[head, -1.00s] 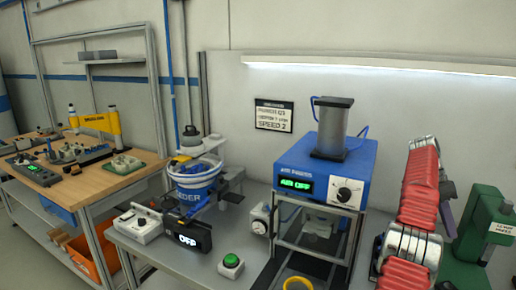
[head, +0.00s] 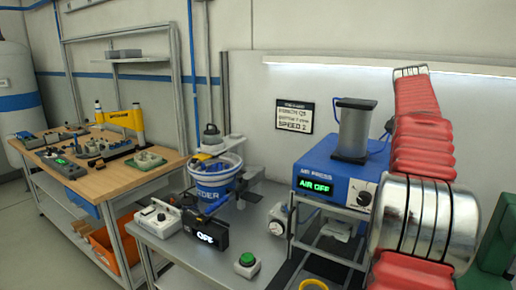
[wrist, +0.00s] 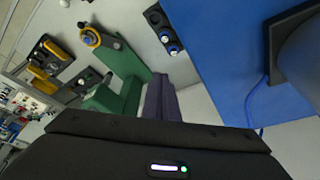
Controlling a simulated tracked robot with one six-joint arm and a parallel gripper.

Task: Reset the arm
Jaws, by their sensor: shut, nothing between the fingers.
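My gripper (wrist: 160,140) shows as a black body with a small white and green light along the bottom of the wrist view. It is shut and holds nothing. My red ribbed arm with shiny metal bands rises along the right side of the head view; the gripper cannot be made out there. In the wrist view a green machine (wrist: 125,62) and a purple part (wrist: 160,100) lie beyond the gripper, with a gap of unclear size.
The blue air press (head: 325,172) reads "AIR OFF" and stands beside my arm; its blue housing (wrist: 220,55) fills the wrist view's upper right. A feeder bucket (head: 214,180), a green button (head: 246,262) and a wooden bench (head: 125,180) are farther left. Floor shows at far left.

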